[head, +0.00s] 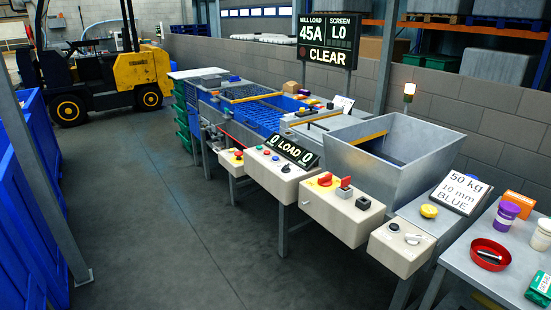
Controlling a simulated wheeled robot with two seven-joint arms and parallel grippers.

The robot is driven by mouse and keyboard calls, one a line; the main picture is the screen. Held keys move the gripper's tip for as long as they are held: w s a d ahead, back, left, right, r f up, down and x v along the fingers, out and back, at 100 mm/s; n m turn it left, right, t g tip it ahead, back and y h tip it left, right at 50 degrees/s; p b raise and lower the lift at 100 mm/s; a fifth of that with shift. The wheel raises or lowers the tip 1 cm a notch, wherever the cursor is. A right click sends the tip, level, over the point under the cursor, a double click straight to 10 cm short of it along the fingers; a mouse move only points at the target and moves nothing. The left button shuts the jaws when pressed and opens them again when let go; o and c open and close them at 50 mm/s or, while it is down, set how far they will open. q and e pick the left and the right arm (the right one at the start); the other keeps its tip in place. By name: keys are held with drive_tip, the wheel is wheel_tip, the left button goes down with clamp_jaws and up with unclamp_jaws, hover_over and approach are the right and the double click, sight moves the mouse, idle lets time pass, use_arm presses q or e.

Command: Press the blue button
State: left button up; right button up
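No gripper of mine is in view. A cream control box (268,174) under the "0 LOAD 0" display (292,151) carries a row of small coloured buttons and a dark knob (285,169). A larger box (341,212) to the right has a red rotary switch on yellow (325,180), a red-topped lever (345,187) and a black knob (363,203).
Another box (400,248) has a silver lever. A steel hopper (391,150) stands behind the boxes. A side table (487,270) at right holds a red bowl (490,254) and jars. Blue bins (25,200) line the left. The floor (165,220) between is clear.

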use_arm(q)
drive_tip(key=shift+w, duration=0.1)
clamp_jaws()
use_arm(e)
drive_tip(key=shift+w+r, duration=0.1)
drive_tip(key=shift+w, duration=0.65)
drive_tip(key=shift+s, duration=0.1)
use_arm(q)
drive_tip(key=shift+s, duration=0.35)
use_arm(e)
drive_tip(key=shift+s, duration=0.9)
drive_tip(key=shift+w, duration=0.1)
use_arm(q)
drive_tip(key=shift+w, duration=0.25)
use_arm(e)
drive_tip(key=shift+w, duration=0.9)
use_arm(q)
drive_tip(key=shift+w, duration=0.1)
use_arm(e)
drive_tip(key=shift+s, duration=0.1)
